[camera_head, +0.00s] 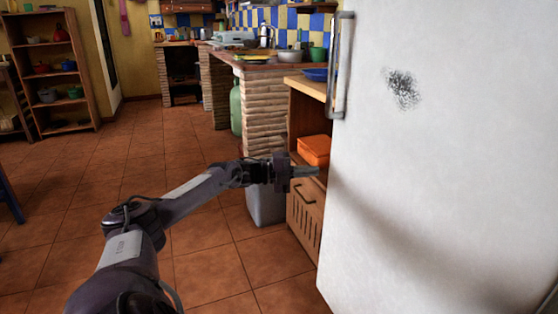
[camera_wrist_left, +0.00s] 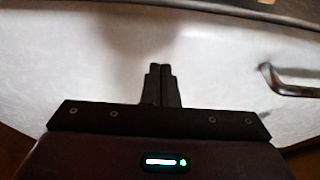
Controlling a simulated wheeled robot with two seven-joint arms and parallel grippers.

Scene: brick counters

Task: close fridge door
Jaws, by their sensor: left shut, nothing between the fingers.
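The white fridge door (camera_head: 440,150) fills the right side of the head view, with a dark smudge on its upper part. Its metal handle (camera_head: 343,65) stands upright along the door's left edge. My left gripper (camera_head: 312,171) is shut and empty, its tips just left of the door edge in the head view and below the handle. In the left wrist view the shut fingers (camera_wrist_left: 162,75) point at the pale door surface (camera_wrist_left: 90,75), with the handle (camera_wrist_left: 290,83) to their right. I cannot tell whether they touch it. The fridge's inside is hidden. My right gripper is not in view.
A wooden cabinet (camera_head: 305,220) with an orange box (camera_head: 314,150) stands beside the door, behind my gripper. A grey bin (camera_head: 266,205) and a brick counter (camera_head: 264,115) are near it. A shelf (camera_head: 50,70) stands far left. The tiled floor (camera_head: 130,155) is mostly clear.

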